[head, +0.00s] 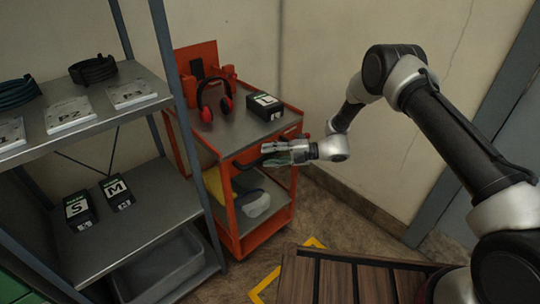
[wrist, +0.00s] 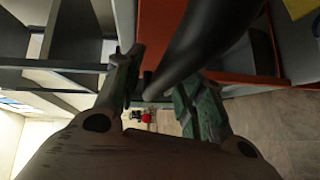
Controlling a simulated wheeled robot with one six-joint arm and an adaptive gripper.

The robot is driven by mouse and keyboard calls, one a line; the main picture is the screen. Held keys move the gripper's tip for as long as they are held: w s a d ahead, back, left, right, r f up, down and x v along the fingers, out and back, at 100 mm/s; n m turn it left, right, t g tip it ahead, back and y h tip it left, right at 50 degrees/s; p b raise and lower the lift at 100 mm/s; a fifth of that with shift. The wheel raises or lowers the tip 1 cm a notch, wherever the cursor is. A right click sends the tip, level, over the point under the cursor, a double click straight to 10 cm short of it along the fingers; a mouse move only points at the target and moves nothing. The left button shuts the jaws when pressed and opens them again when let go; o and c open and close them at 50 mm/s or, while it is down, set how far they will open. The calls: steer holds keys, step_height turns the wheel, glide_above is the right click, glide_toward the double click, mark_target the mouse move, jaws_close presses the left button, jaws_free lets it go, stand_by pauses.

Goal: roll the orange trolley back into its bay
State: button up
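The orange trolley (head: 237,195) stands beside the grey shelf rack, against the back wall. It has a grey top and a lower shelf. A black handle (head: 272,161) sticks out from its front side near the top. My gripper (head: 274,152) is at this handle. In the wrist view the two fingers (wrist: 163,80) are spread, with the thick black handle (wrist: 205,40) passing between them; I see a gap to the left finger. The orange trolley body (wrist: 158,25) is behind it. A yellow floor marking (head: 262,284) lies in front of the trolley, partly hidden.
Red ear defenders (head: 215,100) and a box marked L (head: 265,106) are on the trolley top. The grey rack (head: 130,235) stands close on its left. A dark slatted wooden surface (head: 355,262) fills the lower middle. Some bare floor (head: 335,212) shows to the trolley's right.

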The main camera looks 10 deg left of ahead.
steer(key=w+d+r, duration=0.1)
steer(key=d, duration=1)
steer(key=shift+w+d+r, duration=0.3)
steer(key=shift+d+r, duration=0.05)
steer(key=shift+d, duration=0.05)
